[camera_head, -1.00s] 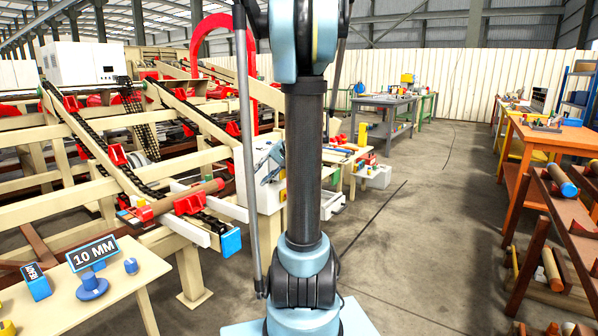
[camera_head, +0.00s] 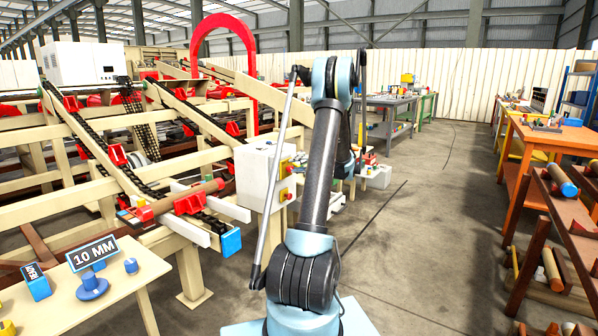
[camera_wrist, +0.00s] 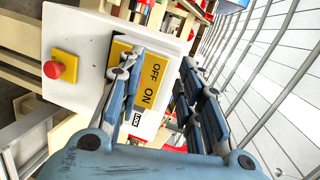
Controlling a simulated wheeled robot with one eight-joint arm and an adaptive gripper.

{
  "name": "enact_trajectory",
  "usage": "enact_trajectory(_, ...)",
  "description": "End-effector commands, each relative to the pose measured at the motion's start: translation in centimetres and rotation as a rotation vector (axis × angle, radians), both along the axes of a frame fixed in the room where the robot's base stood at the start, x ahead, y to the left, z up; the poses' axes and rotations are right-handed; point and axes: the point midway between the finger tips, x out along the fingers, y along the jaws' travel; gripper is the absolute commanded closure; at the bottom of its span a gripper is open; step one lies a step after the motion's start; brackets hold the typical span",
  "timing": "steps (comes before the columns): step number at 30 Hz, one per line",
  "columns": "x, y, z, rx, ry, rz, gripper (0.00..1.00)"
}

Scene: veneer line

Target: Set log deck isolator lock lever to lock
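The isolator is a white box (camera_head: 256,178) on the log deck frame, left of my arm in the head view. In the wrist view, the white box (camera_wrist: 85,45) fills the upper left, tilted. It carries a yellow plate (camera_wrist: 153,82) marked OFF and ON, with a small white label (camera_wrist: 136,117) below, partly covered. A red mushroom button (camera_wrist: 54,69) sits on a yellow square at its left. I cannot make out the lock lever; my near finger covers part of the plate. My gripper (camera_wrist: 158,68) is open, fingers apart in front of the plate, apparently empty.
The log deck (camera_head: 110,150) with chains and beams fills the left. A cream table (camera_head: 120,275) with a 10 MM sign (camera_head: 92,253) stands front left. An orange bench (camera_head: 560,135) and log rack stand at right. The floor (camera_head: 430,230) between is clear.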

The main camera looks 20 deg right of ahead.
Motion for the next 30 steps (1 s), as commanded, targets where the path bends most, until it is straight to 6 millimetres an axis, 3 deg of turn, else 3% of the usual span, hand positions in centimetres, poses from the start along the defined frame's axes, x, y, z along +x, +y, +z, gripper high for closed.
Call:
enact_trajectory(6, 1.7, -6.2, -3.1, 0.103, -0.076, -0.056, 0.67)
enact_trajectory(12, 2.1, -11.5, -6.1, 0.192, -0.15, -0.104, 0.67)
enact_trajectory(18, 1.7, -15.2, -8.5, 0.256, -0.208, -0.137, 0.67)
enact_trajectory(24, 1.5, -16.4, -9.4, 0.28, -0.231, -0.148, 0.67)
enact_trajectory(30, 2.8, -15.4, -9.2, 0.281, -0.232, -0.146, 0.67)
